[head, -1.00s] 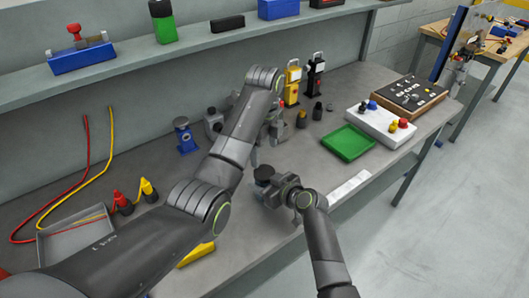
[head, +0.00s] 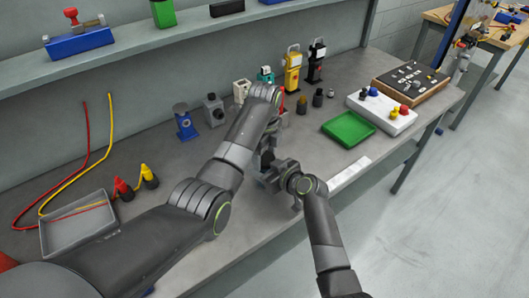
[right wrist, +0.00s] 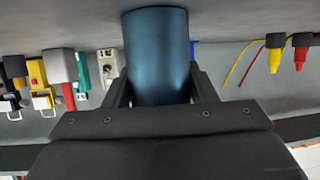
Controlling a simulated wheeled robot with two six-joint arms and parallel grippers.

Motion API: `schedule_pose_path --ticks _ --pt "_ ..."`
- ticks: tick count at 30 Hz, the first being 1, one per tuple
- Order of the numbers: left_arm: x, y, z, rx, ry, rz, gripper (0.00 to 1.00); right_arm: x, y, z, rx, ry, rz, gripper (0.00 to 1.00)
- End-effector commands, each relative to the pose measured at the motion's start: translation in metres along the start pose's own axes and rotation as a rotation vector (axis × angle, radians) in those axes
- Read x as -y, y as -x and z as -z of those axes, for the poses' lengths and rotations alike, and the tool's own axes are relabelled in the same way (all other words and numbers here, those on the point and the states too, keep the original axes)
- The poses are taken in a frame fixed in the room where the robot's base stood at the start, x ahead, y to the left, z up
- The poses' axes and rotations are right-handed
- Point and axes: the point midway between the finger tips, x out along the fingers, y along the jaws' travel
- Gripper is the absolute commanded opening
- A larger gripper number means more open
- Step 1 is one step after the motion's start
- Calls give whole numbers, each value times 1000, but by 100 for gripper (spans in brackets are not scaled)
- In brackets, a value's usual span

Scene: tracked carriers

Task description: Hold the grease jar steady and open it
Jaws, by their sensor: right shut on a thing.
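The grease jar is a dark blue cylinder (right wrist: 157,50) in the right wrist view, between the two fingers of my right gripper (right wrist: 157,88), which is shut on it. In the head view my right gripper (head: 272,178) is near the front of the bench, and the jar is mostly hidden there by the grippers. My left gripper (head: 268,146) is just above and behind the right one, over the jar. My left arm covers part of it, so its fingers and any contact with the lid cannot be made out.
A green tray (head: 348,130) and a white control box (head: 382,112) stand to the right. A grey tray (head: 78,224) lies at left, near red and yellow bottles (head: 122,189). A blue stand (head: 185,124) and a grey block (head: 213,110) are at the back.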

Motion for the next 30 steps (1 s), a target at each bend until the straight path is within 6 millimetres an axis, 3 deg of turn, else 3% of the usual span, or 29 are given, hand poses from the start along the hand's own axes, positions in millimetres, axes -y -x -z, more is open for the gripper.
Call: schedule_pose_path --ticks 1,8,20,29,30 --pt "0 0 0 0 0 0 56 0 0 0 0 -1 0 0" --pt "0 0 0 0 0 0 28 0 0 0 0 -1 0 0" --pt "0 1 0 0 278 0 27 0 0 0 0 -1 0 0" --pt "0 1 0 0 298 0 27 0 0 0 1 -1 0 0" --pt "0 1 0 0 298 0 57 0 0 0 1 -1 0 0"
